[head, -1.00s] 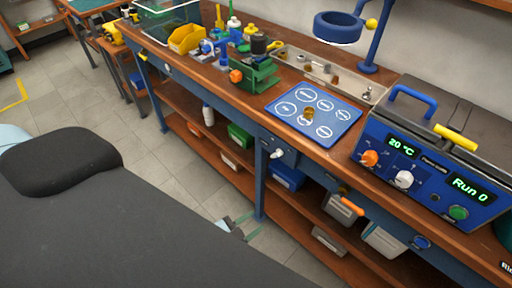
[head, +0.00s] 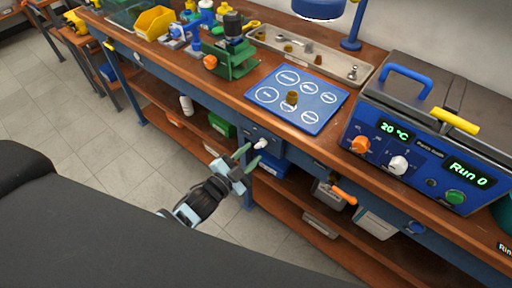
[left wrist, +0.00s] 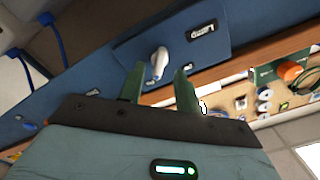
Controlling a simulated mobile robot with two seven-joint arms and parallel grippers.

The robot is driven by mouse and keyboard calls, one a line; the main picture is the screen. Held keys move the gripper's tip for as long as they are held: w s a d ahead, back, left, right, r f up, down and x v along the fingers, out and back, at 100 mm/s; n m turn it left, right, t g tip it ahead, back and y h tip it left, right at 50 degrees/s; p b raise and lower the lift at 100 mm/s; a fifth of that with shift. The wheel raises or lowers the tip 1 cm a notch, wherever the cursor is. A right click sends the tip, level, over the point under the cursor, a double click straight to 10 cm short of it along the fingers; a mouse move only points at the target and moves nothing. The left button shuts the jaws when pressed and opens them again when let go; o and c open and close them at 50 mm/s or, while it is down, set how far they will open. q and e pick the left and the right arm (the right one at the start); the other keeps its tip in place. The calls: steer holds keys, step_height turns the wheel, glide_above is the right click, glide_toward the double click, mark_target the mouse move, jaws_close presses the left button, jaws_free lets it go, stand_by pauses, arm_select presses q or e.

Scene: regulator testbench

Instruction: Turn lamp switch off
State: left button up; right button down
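The switch is a white lever knob (head: 261,144) on a blue panel on the bench's front face. In the left wrist view the knob (left wrist: 159,62) sits beside a small dark label (left wrist: 201,30) too small to read. My left gripper (head: 247,158) is open, its green fingers pointing at the panel. In the left wrist view the knob shows just beyond the fingertips (left wrist: 158,72), between them and closer to the left finger; nothing is gripped. The blue lamp head (head: 318,8) hangs over the bench top, cut by the picture's top edge. My right gripper is out of view.
On the bench stand a blue mat (head: 268,94) with a brass part, a metal tray (head: 342,68) and a blue control box (head: 424,165). A green fixture (head: 228,62) is further left. An orange handle (head: 343,195) sticks out below the bench top, right of the switch.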

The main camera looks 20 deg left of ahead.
mark_target(258, 147)
arm_select(q)
steer(key=shift+x, duration=1.75)
jaws_close()
